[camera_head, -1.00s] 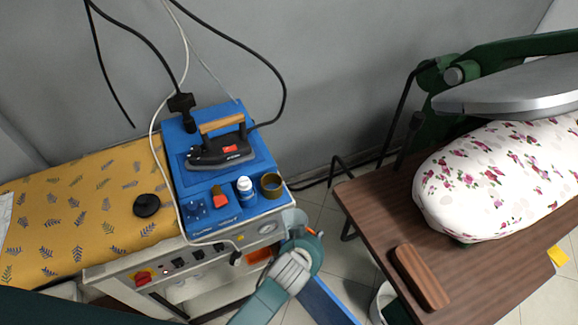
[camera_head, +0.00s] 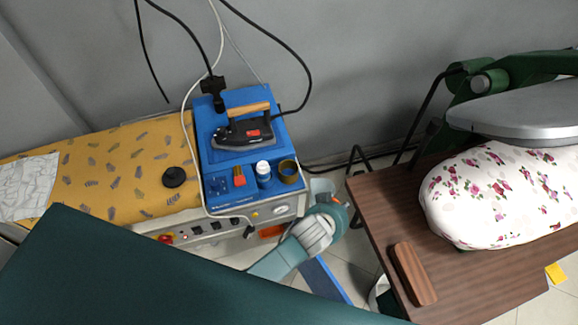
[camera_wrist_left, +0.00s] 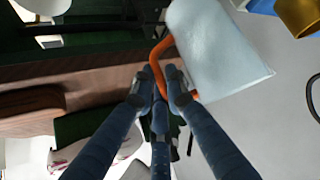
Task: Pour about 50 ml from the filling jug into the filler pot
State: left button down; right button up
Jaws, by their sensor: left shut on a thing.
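The filling jug (camera_head: 321,187) is translucent and pale, with an orange handle that shows in the left wrist view (camera_wrist_left: 157,68). My left gripper (camera_wrist_left: 160,86) is shut on that handle. In the head view, my left gripper (camera_head: 335,207) holds the jug just right of the blue unit's front corner. The filler pot, a small brass-coloured pot (camera_head: 288,178), stands upright on the blue unit, left of the jug and apart from it. Its rim area also shows at the wrist view's top right (camera_wrist_left: 302,17). The jug's contents are hidden. My right gripper is not in view.
The blue unit (camera_head: 222,176) also carries an iron (camera_head: 240,134), a white-capped bottle (camera_head: 263,176) beside the pot, and a red item. A brown table (camera_head: 385,213) with a flowered press pad stands right. A dark green shape covers the lower left. Cables hang behind.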

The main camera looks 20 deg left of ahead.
aim_at(336, 200)
pick_arm(q)
jog(key=shift+w+a+r+h+p, duration=0.1)
jog(key=shift+a+r+h+p, duration=0.1)
jog(key=shift+r, duration=0.15)
jog(key=shift+w+a+r+h+p, duration=0.1)
jog(key=shift+r+p, duration=0.1)
jog(key=shift+r, duration=0.15)
jog(key=shift+w+a+r+n+g+h+p, duration=0.2)
jog(key=shift+a+r+n+g+h+p, duration=0.15)
jog(key=shift+r, duration=0.2)
jog(key=shift+a+r+h, duration=0.15)
jog(key=shift+a+h, duration=0.1)
jog(key=w+a+r+n+g+h+b, duration=0.2)
jog(key=a+r+h+b, duration=0.4)
jog(key=r, duration=0.3)
jog(key=shift+w+a+n+h+b, duration=0.4)
jog(key=shift+w+n+h+b, duration=0.3)
jog(key=shift+n, duration=0.45)
jog(key=shift+w+a+r+g, duration=0.1)
jog(key=shift+w+r+g, duration=0.1)
jog(key=shift+g, duration=0.15)
jog(key=shift+w+a+r+n+h+b, duration=0.25)
jog(key=shift+a+r+n+h+b, duration=0.35)
jog(key=shift+b, duration=0.45)
jog(key=shift+w+a+r+n+h+b, duration=0.15)
jog(key=shift+w+a+h+b, duration=0.1)
jog(key=shift+a+b, duration=0.2)
jog(key=shift+w+a+r+n+h+b, duration=0.1)
jog(key=shift+w+a+n+h+b, duration=0.05)
jog(key=shift+a+h+b, duration=0.2)
